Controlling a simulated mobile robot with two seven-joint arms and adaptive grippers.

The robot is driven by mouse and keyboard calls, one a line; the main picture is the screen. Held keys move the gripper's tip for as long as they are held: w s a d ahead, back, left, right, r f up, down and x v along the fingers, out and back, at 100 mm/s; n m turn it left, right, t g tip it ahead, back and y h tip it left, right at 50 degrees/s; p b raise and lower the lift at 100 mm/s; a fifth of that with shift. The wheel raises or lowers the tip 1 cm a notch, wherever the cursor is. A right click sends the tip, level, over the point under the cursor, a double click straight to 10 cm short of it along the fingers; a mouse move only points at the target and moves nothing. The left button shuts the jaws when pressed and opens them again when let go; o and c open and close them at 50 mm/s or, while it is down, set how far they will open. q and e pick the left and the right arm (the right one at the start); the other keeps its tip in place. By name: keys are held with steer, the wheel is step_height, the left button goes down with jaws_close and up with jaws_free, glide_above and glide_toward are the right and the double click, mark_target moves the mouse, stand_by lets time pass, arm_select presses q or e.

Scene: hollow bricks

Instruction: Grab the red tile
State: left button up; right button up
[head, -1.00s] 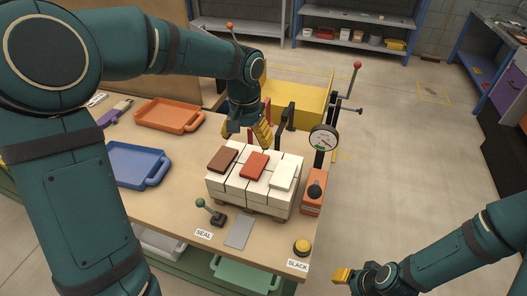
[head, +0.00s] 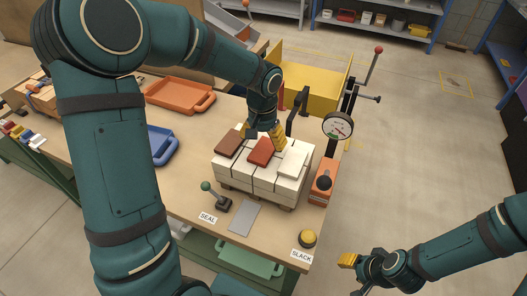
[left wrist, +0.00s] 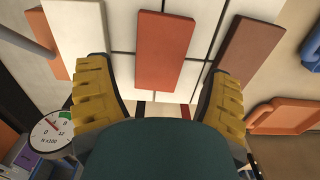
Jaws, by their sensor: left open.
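The red tile (head: 263,151) lies flat on top of a block of white bricks (head: 262,178), between a brown tile (head: 230,143) and a white tile (head: 293,162). In the left wrist view the red tile (left wrist: 167,50) is at top centre, with the white tile (left wrist: 78,45) to its left and the brown tile (left wrist: 244,55) to its right. My left gripper (head: 263,138) is open and empty, just behind and above the red tile. Its yellow fingers (left wrist: 160,105) are spread wider than the tile. My right gripper (head: 352,272) is low at right, off the table; its jaw opening is unclear.
A pressure gauge (head: 338,126) and a red-knobbed lever (head: 379,49) stand right of the bricks. A green-knobbed lever (head: 207,187), a grey plate (head: 245,216) and a yellow button (head: 308,237) are in front. Orange (head: 180,96) and blue (head: 163,146) trays lie left.

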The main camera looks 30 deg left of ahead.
mark_target(262, 151)
arm_select(q)
step_height(262, 151, down, 4)
steer(key=shift+f, duration=0.25)
steer(key=c, duration=1.1)
steer(key=shift+r, duration=0.15)
